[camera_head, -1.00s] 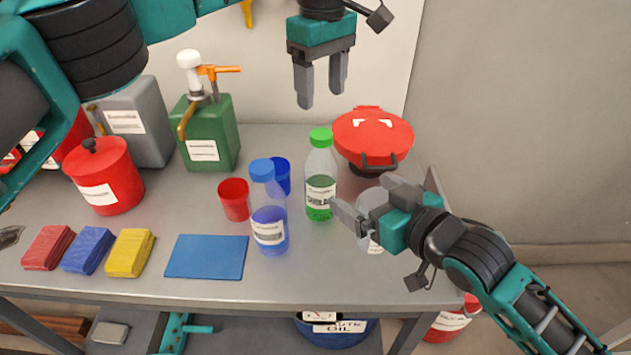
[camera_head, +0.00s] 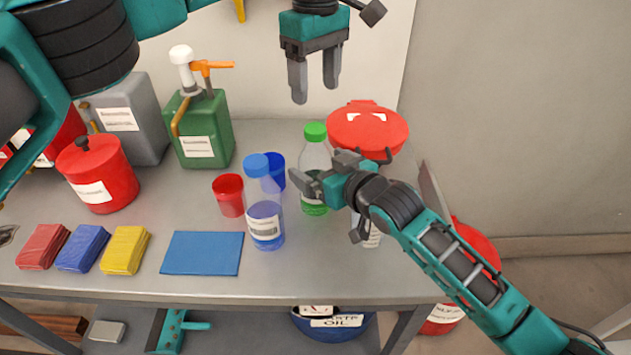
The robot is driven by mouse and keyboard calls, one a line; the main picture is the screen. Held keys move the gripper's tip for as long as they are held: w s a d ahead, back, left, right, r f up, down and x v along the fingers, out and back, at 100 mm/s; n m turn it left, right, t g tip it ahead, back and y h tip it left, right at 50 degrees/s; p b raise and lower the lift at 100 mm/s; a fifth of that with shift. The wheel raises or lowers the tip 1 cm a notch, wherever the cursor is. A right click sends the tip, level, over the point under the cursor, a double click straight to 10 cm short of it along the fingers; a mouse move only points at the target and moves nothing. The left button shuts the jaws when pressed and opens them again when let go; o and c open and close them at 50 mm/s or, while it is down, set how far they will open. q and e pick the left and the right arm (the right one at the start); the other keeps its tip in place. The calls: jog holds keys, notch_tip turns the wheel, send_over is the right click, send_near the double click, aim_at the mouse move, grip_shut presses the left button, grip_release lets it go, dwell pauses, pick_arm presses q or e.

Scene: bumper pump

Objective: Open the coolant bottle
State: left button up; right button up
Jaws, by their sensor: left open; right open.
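A clear bottle with a green cap and green liquid (camera_head: 314,152) stands upright on the table. A clear bottle with a blue cap and blue liquid (camera_head: 265,222) stands upright to its front left. Their labels are too small to read, so I cannot tell which holds coolant. Both caps are on. My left gripper (camera_head: 315,86) is open and empty, pointing down above the green-capped bottle, apart from it. My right gripper (camera_head: 320,175) is open, pointing left. It overlaps the green-capped bottle's body in the picture and hides part of it; I cannot tell whether it touches.
Red (camera_head: 228,196) and blue (camera_head: 273,172) cups stand near the bottles. A red round container (camera_head: 367,125) stands behind. A green pump can (camera_head: 204,135) and a red lidded pot (camera_head: 98,175) are further left. A blue mat (camera_head: 202,254) and folded cloths (camera_head: 125,250) lie in front.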

aim_at(316, 128)
jog(key=c, duration=1.8)
pick_arm(q)
jog(key=shift+m, duration=0.4)
pick_arm(e)
grip_shut()
pick_arm(q)
jog(key=m, duration=0.4)
jog(key=shift+d, duration=0.1)
jog(key=m, duration=0.4)
jog(key=shift+f, duration=4)
